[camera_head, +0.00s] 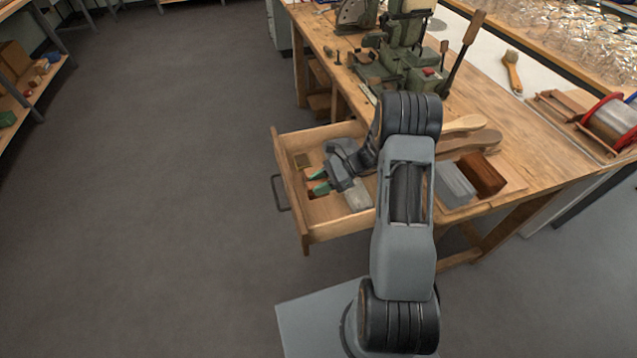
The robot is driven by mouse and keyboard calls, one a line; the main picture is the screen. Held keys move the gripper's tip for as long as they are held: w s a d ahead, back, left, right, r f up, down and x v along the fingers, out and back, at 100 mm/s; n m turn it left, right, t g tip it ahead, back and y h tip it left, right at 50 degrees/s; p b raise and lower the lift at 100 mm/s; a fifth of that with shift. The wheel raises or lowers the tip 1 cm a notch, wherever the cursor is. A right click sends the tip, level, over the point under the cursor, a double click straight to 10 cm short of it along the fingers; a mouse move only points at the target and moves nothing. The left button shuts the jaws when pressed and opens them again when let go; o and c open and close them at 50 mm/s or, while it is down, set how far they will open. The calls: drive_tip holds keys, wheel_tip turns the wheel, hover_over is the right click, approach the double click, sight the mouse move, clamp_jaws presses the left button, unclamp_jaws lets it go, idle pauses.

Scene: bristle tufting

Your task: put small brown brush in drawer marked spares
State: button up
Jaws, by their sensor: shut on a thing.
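The wooden drawer (340,233) is pulled out from the bench, with a dark handle on its front. No marking on it can be read from here. My gripper (318,183) is low inside the drawer, its greenish fingertips pointing left. It is shut on a small reddish-brown thing (310,190), which looks like the small brown brush and is mostly hidden by the fingers. I cannot tell whether it touches the drawer floor.
A grey block (455,186) and a brown block (482,175) sit on the bench right of my arm, near wooden paddles (463,124). A green machine (405,60) stands farther back. A handled brush (512,72) lies at right. The floor left of the drawer is clear.

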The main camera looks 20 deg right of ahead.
drive_tip(key=shift+f, duration=0.2)
drive_tip(key=o, duration=1)
drive_tip(key=shift+r, duration=0.25)
drive_tip(key=r+v, duration=0.1)
drive_tip(key=v, duration=0.6)
drive_tip(key=shift+s+a+r+n+t+h+p, duration=0.1)
drive_tip(key=shift+s+a+r+n+t+h, duration=0.7)
drive_tip(key=shift+s+r+n+h, duration=1.85)
drive_tip(key=shift+s+a+r+n+t+h+p, duration=0.2)
drive_tip(key=shift+s+a+r+n+h, duration=1.5)
drive_tip(key=shift+s+n, duration=1.45)
drive_tip(key=shift+s+a+r+n+t+h+p, duration=0.1)
drive_tip(key=shift+s+a+r+n+t+h, duration=0.5)
drive_tip(key=shift+s+r+n+h, duration=2.2)
drive_tip(key=shift+w+a+r+n+y, duration=0.1)
drive_tip(key=shift+w+n+y, duration=0.1)
drive_tip(key=shift+n+y, duration=0.25)
